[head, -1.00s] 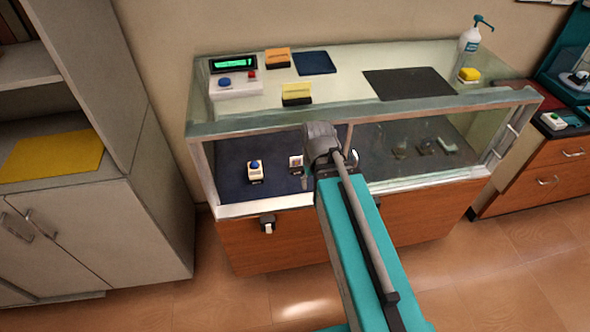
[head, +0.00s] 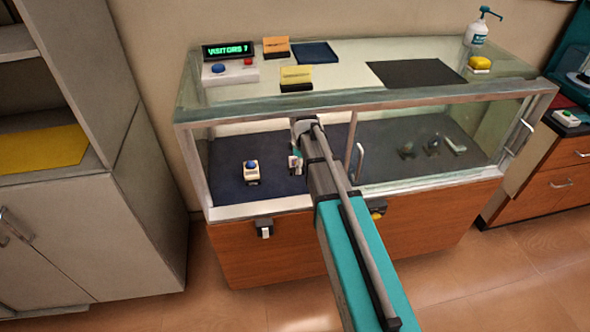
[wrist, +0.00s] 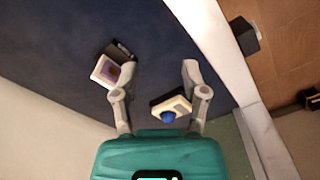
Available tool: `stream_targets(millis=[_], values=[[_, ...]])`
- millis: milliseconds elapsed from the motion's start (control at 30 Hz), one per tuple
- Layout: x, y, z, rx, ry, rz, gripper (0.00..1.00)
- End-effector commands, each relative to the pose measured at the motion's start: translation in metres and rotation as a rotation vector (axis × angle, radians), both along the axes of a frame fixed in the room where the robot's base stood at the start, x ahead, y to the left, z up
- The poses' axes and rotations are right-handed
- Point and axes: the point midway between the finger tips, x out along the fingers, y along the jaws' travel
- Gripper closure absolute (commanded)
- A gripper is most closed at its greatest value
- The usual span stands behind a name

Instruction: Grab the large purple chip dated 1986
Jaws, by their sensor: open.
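A square white-framed piece with a purple and orange centre (wrist: 107,71), likely the purple chip, stands against a small black stand on the dark blue floor of the glass case. No date is readable. In the head view the piece is small and partly hidden by my arm. My gripper (wrist: 159,68) is open and empty, its two fingers spread in the wrist view. The left finger overlaps the right edge of the chip piece; I cannot tell whether they touch.
The case's front frame (wrist: 215,40) runs along the right in the wrist view. Small dark items (head: 432,145) lie in the right compartment. A counter box (head: 229,71) stands on top.

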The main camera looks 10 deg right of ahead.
Motion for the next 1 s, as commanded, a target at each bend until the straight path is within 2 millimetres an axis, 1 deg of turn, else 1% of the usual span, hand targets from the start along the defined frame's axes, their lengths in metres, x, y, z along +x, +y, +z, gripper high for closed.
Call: stream_targets(millis=[33,100,200,300,400,500,600,1000], values=[[0.022,0.0,-0.001,-0.002,0.004,0.074,0.43],[0.04,0.0,-0.001,-0.004,0.008,0.182,0.43],[0.064,0.001,-0.002,-0.006,0.013,0.329,0.43],[0.083,0.001,-0.003,-0.008,0.018,0.455,0.43],[0.097,0.001,-0.003,-0.009,0.023,0.553,0.43],[0.106,0.001,-0.003,-0.009,0.025,0.618,0.43],[0.109,0.002,-0.004,-0.008,0.027,0.651,0.43],[0.109,0.002,-0.004,-0.009,0.027,0.661,0.43]])
